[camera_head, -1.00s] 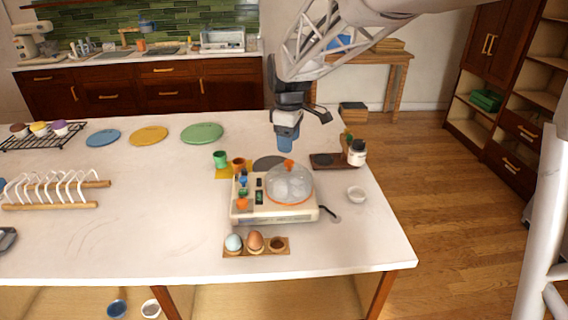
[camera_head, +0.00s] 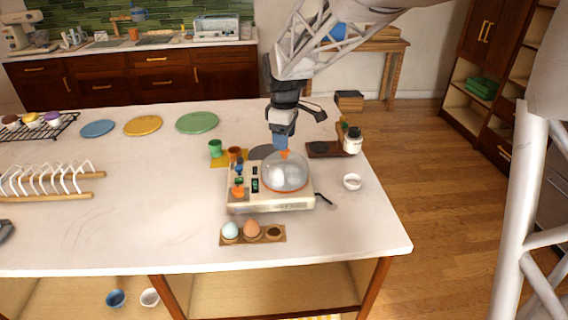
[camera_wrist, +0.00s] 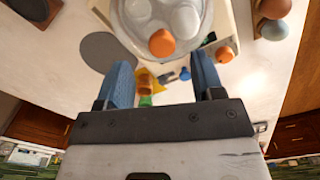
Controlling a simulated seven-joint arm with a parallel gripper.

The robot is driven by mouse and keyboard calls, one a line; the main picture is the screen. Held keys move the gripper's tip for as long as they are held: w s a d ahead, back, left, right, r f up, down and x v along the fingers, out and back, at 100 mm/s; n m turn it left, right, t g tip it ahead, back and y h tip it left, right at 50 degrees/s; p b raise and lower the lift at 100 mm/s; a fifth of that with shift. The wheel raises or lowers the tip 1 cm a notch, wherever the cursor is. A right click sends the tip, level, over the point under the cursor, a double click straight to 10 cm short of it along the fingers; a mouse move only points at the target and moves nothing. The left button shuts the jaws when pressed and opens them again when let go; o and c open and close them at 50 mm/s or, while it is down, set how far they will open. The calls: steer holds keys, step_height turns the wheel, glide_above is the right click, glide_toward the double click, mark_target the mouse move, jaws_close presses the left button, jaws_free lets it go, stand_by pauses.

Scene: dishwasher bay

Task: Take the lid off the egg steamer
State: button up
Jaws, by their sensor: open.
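The egg steamer (camera_head: 270,205) is a cream base on the white table, with small knobs and a switch on its left side. Its clear domed lid (camera_head: 286,172) sits on the base and has an orange knob (camera_head: 284,154) on top. In the wrist view the lid (camera_wrist: 135,14) and its orange knob (camera_wrist: 162,43) show at the top, beyond the fingertips. My gripper (camera_head: 282,143) is just above and behind the knob, pointing down. In the wrist view its two blue fingers (camera_wrist: 160,78) are apart with nothing held between them.
An egg holder (camera_head: 253,236) with two eggs stands in front of the steamer. A green cup (camera_head: 215,148) is to its left.

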steer(key=shift+s+f, duration=0.15)
steer(key=shift+f, duration=2.35)
steer(key=c, duration=1)
steer(key=shift+r, duration=0.1)
steer(key=shift+c, duration=0.2)
steer(key=shift+r, duration=4.95)
